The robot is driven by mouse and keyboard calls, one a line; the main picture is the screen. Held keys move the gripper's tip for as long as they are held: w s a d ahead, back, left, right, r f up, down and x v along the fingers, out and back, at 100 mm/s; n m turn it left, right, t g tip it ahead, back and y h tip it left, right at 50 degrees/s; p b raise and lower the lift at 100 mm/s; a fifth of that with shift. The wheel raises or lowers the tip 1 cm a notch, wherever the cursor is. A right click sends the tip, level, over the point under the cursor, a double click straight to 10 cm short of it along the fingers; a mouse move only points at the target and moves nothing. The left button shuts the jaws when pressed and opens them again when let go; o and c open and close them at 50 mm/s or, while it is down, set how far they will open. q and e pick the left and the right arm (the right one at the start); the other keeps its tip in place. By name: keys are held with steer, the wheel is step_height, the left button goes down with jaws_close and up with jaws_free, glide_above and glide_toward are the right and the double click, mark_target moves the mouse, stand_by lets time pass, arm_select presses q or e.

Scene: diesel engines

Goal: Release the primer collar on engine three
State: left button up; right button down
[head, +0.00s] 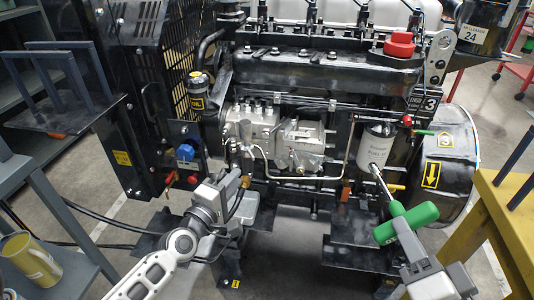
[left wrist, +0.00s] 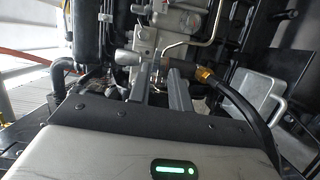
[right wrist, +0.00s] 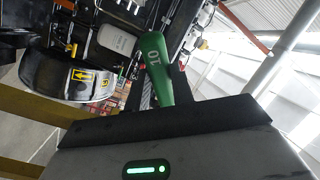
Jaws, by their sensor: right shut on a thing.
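Engine three (head: 320,75) fills the middle of the head view, with a plate marked 3 (head: 430,103). My left gripper (head: 240,183) is low at the front of the silver pump (head: 295,140). In the left wrist view its two fingers (left wrist: 160,80) stand apart, with no thing clearly between them. A brass fitting (left wrist: 203,75) on a black hose is just right of the fingers. I cannot tell which part is the primer collar. My right gripper (head: 402,244) is shut on a green-handled T-shaped tool (head: 407,222) marked 10 (right wrist: 155,72). The tool's shaft points up toward the white filter (head: 380,150).
A red cap (head: 400,44) sits on top of the engine. Black hoses cross the floor at the left.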

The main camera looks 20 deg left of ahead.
mark_target(252, 158)
arm_select(q)
steer(key=shift+n, duration=0.3)
steer(key=w+b, duration=0.1)
steer(key=w, duration=1.1)
steer(key=shift+d, duration=0.15)
